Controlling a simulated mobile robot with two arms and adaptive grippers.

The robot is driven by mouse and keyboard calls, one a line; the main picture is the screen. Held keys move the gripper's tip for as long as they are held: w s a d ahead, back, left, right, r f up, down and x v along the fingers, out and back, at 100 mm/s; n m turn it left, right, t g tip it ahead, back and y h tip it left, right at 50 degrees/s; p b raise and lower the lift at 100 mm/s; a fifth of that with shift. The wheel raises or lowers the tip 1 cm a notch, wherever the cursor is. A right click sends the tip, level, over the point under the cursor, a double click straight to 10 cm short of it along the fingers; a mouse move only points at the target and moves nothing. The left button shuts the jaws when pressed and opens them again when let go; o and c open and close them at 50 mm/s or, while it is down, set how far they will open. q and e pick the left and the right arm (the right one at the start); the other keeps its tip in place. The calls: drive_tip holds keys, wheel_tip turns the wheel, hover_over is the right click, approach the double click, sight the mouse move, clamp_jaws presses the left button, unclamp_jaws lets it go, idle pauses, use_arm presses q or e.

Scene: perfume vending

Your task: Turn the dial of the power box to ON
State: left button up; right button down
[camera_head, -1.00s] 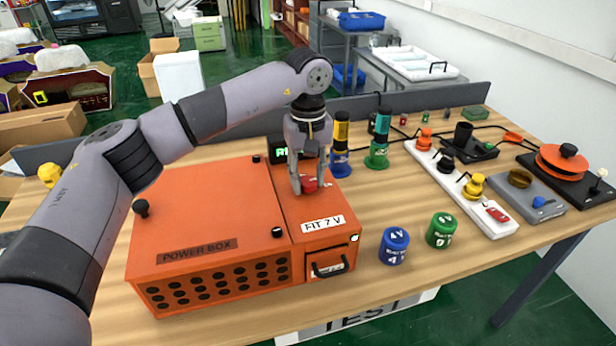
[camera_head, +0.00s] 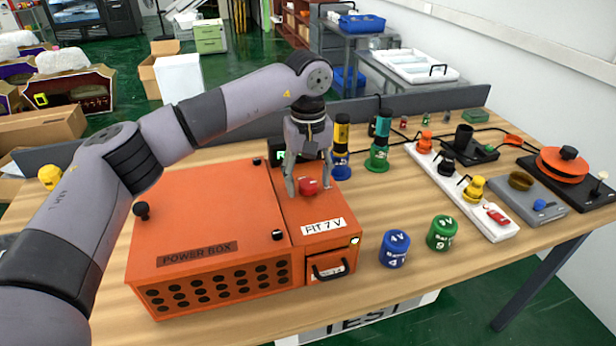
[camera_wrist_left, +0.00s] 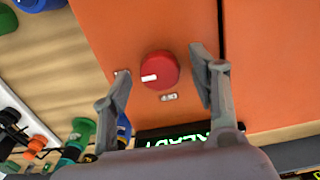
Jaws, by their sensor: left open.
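The orange power box (camera_head: 210,215) stands on the wooden table. Its red dial (camera_head: 308,186) sits on the narrow right-hand panel, behind the "FIT 7 V" label. Another small label (camera_wrist_left: 169,97) lies just below the dial; I cannot read either for sure. My left gripper (camera_head: 309,190) is open above the panel, one finger on each side of the dial. In the left wrist view, gaps show between the fingers and the dial. My right gripper is out of view.
A green-lit display (camera_wrist_left: 180,140) stands behind the dial, partly hidden by my gripper. Blue (camera_head: 394,248) and green (camera_head: 442,233) cylinders stand right of the box. A white strip (camera_head: 470,195) with coloured plugs lies further right. Black knobs stick up from the box lid.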

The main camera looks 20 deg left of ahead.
sight(308, 183)
use_arm(q)
wheel_tip(308, 183, up, 12)
idle(0.6)
